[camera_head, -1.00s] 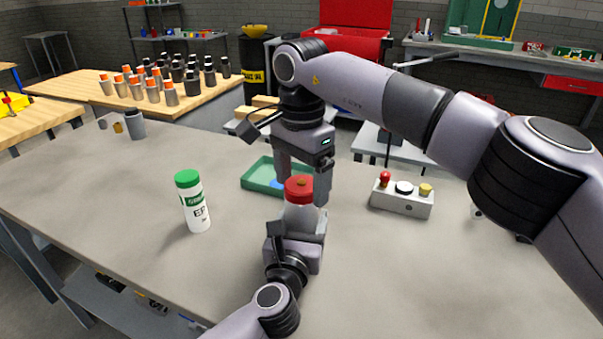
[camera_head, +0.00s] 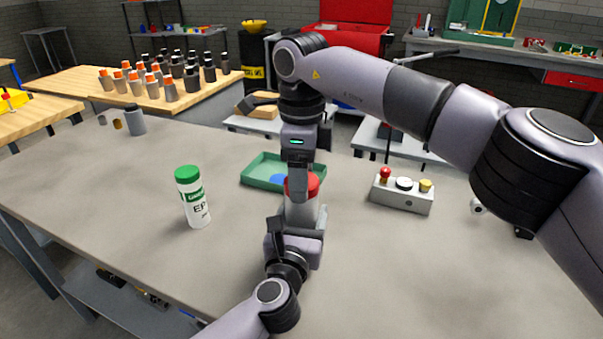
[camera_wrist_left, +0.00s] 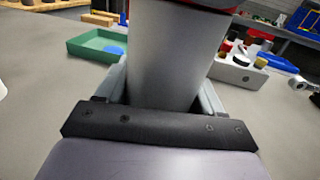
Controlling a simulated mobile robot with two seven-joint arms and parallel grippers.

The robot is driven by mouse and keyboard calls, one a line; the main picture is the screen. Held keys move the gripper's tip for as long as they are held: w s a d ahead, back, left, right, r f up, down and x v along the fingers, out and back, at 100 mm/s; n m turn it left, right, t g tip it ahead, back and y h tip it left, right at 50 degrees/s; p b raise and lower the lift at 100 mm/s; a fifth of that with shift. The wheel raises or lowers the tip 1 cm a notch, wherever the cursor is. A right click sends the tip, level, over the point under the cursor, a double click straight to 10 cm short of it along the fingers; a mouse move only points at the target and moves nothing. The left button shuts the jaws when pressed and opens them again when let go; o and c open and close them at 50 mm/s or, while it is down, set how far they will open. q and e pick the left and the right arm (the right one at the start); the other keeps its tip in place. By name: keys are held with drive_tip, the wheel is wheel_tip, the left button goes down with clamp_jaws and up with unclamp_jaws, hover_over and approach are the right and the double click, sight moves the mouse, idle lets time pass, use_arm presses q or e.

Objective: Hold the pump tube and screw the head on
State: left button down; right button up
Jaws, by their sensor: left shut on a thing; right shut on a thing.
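The pump tube (camera_head: 308,212) is a pale grey cylinder standing upright low over the table. It also fills the middle of the left wrist view (camera_wrist_left: 172,55). My left gripper (camera_head: 296,226) is shut around its lower part. The red head (camera_head: 313,186) sits at the tube's top, and its lower edge shows at the top of the left wrist view. My right gripper (camera_head: 301,187) points down from above and is shut on the red head. One of its fingers covers part of the head. I cannot tell how far the threads are engaged.
A white bottle with a green cap (camera_head: 194,200) stands to the left. A green tray (camera_head: 256,180) with a blue disc lies just behind the tube. The table front left is clear.

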drive_tip(key=m, duration=1.3)
drive_tip(key=shift+m, duration=0.4)
drive_tip(key=o, duration=1.2)
drive_tip(key=shift+o, duration=0.2)
wheel_tip(320, 180, up, 8)
drive_tip(key=shift+f, duration=0.25)
use_arm(q)
drive_tip(key=shift+c, duration=0.3)
unclamp_jaws()
